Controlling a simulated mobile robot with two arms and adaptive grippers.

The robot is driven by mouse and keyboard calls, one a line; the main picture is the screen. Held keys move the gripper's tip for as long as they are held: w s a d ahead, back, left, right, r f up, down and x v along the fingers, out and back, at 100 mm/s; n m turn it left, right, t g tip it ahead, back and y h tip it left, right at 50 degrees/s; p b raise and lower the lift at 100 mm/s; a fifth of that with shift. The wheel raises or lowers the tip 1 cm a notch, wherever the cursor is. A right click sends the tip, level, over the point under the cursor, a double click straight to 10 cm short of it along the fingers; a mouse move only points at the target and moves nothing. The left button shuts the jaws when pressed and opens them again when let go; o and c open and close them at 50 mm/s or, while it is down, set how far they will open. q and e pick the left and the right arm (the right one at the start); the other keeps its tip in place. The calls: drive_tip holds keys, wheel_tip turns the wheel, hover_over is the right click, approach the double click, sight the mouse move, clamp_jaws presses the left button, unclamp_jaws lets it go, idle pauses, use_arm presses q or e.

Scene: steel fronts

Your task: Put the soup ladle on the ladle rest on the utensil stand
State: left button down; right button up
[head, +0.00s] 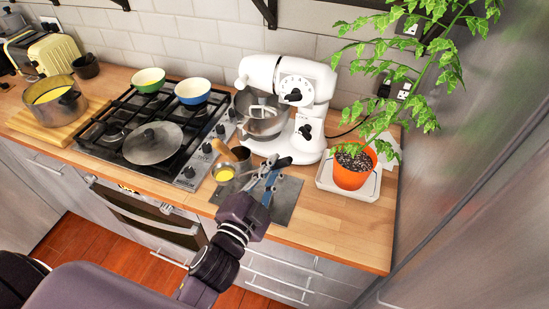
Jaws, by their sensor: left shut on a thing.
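My left gripper (262,178) reaches over the front edge of the counter, low over a dark grey slab (287,203) that looks like the utensil stand. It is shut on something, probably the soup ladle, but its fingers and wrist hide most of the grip. A small round piece with yellow in it (224,173) shows just left of the fingers; it may be the ladle's bowl, and I cannot tell if it touches the slab. A blue strip shows beside the fingers. The ladle rest cannot be made out. My right gripper is not in view.
A brown holder (240,154) stands behind the gripper, close to a white stand mixer (290,105). A potted plant (353,170) stands on a white tray to the right. The hob (110,140) with a lidded pan (153,142) and a soup pot (56,101) are left.

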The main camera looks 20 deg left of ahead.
use_arm(q)
drive_tip(key=shift+d, duration=0.2)
drive_tip(key=shift+f, duration=0.3)
wheel_tip(320, 180, down, 6)
drive_tip(key=b, duration=0.5)
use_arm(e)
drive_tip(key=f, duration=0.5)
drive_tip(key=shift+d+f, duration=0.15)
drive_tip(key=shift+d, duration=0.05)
use_arm(q)
drive_tip(key=shift+f, duration=0.1)
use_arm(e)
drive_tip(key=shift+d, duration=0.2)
